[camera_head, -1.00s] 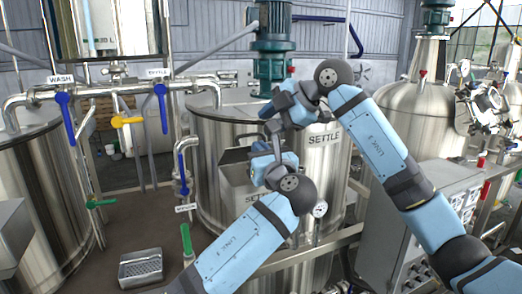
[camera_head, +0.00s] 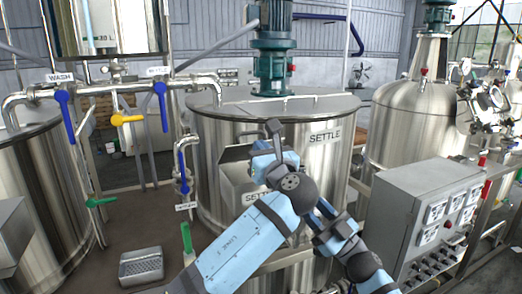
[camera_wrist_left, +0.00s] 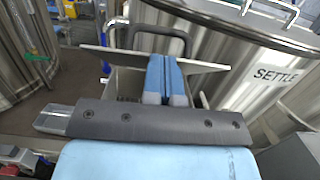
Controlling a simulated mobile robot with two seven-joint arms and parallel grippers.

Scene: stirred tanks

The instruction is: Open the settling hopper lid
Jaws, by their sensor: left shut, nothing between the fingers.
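The settling hopper (camera_head: 232,190) is a steel box on the front of the tank labelled SETTLE. Its lid shows in the left wrist view as a thin grey plate (camera_wrist_left: 108,58) with a black loop handle (camera_wrist_left: 151,30). My left gripper (camera_head: 262,150) is at the hopper's upper right and hides part of it. In the left wrist view its blue fingers (camera_wrist_left: 165,75) are together and empty, overlapping the plate below the handle. I cannot tell whether they touch it or how far it is tilted. My right gripper (camera_head: 328,222) is low, right of the left forearm; its fingers are unclear.
The SETTLE tank (camera_head: 325,165) rises behind my left gripper, with a green motor (camera_head: 272,50) above. A control box (camera_head: 400,205) stands right. Pipes with blue valve handles (camera_head: 161,105) are left. A metal tray (camera_head: 141,268) lies at lower left.

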